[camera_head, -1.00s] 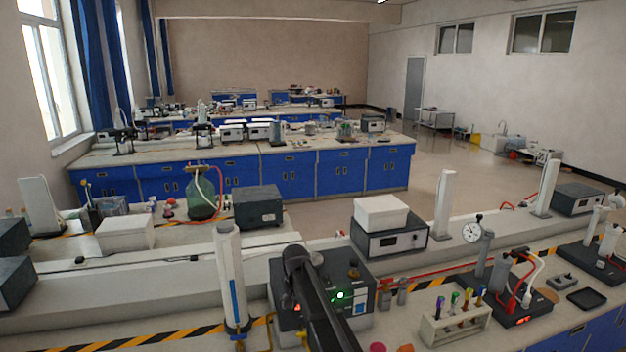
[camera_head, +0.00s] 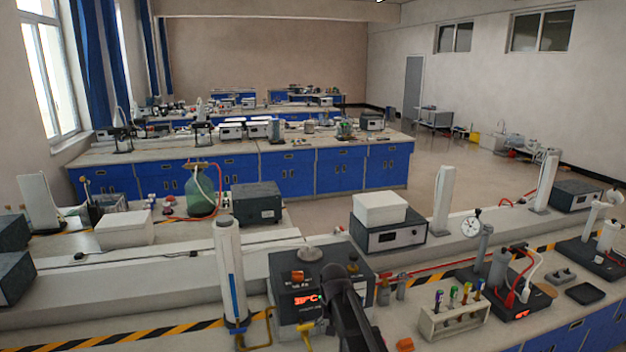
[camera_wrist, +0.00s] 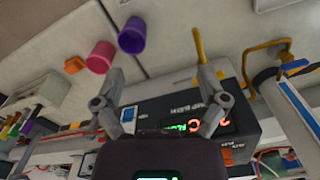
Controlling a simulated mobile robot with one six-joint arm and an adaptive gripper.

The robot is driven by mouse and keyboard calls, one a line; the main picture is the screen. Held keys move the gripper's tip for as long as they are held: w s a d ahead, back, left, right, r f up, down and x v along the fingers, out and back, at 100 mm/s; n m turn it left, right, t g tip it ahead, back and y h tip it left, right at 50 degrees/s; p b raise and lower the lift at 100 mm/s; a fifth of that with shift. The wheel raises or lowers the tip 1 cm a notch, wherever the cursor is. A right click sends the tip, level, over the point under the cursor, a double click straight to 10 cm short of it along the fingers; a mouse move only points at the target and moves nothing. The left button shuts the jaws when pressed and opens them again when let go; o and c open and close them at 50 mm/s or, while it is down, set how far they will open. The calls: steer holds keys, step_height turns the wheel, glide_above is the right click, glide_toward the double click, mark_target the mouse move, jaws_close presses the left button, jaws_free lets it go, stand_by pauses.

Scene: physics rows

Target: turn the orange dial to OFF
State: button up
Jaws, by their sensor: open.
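The orange dial (camera_head: 298,276) sits on the upper left of a dark grey control box (camera_head: 282,263), above a lit red temperature display (camera_head: 305,300). In the wrist view, turned round, an orange piece (camera_wrist: 227,157) that looks like the dial shows at the lower right, beside small white lettering. Its exact pointer setting is too small to read. My gripper (camera_wrist: 160,85) is open and empty, its two fingers spread in front of the box's face, apart from the dial. In the head view my dark arm covers the right part of the box.
A pink cup (camera_wrist: 101,57), a purple cup (camera_wrist: 132,36) and an orange block (camera_wrist: 75,65) are on the bench. A white column (camera_head: 229,270) stands left of the box. A test-tube rack (camera_head: 453,320) stands to the right.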

steer(key=s+d+f+b, duration=0.1)
steer(key=s+d, duration=0.5)
steer(key=s, duration=0.2)
steer(key=s+d+f+b, duration=0.1)
steer(key=s+d, duration=0.4)
steer(key=s, duration=0.3)
steer(key=shift+s+d+f+n, duration=0.25)
steer(key=shift+s+d+n, duration=0.05)
steer(key=shift+d, duration=0.05)
